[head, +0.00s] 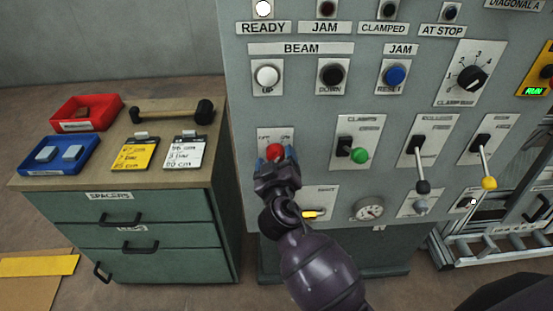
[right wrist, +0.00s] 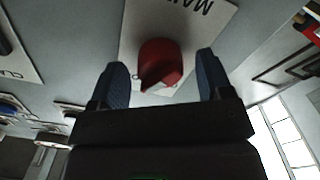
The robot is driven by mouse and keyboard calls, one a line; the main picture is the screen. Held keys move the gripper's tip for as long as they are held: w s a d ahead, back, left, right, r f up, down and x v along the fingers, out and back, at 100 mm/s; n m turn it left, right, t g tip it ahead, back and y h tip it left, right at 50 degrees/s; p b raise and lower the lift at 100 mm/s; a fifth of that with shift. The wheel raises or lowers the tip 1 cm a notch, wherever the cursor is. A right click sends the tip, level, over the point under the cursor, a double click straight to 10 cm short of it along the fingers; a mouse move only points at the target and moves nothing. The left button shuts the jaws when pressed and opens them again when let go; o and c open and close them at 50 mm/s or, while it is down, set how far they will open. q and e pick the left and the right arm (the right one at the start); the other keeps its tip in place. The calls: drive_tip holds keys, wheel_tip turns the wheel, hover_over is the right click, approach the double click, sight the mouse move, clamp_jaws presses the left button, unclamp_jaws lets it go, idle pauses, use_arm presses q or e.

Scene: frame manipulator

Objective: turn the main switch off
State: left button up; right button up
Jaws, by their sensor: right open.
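The main switch (head: 275,151) is a red knob on a pale plate at the lower left of the grey panel. In the right wrist view, the red knob (right wrist: 160,60) sits on a white plate with partly visible dark lettering. My right gripper (head: 274,157) is at the knob in the head view and covers part of its plate. In the right wrist view its two blue fingertips (right wrist: 162,70) are open, one on each side of the knob, with visible gaps. The left gripper is not in view.
A lever with a green knob (head: 359,155) is right of the switch; levers with black (head: 423,187) and yellow (head: 489,183) knobs follow. A green drawer cabinet (head: 130,225) with red (head: 87,125) and blue (head: 60,168) trays stands left.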

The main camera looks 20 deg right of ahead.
drive_tip(key=c, duration=0.9)
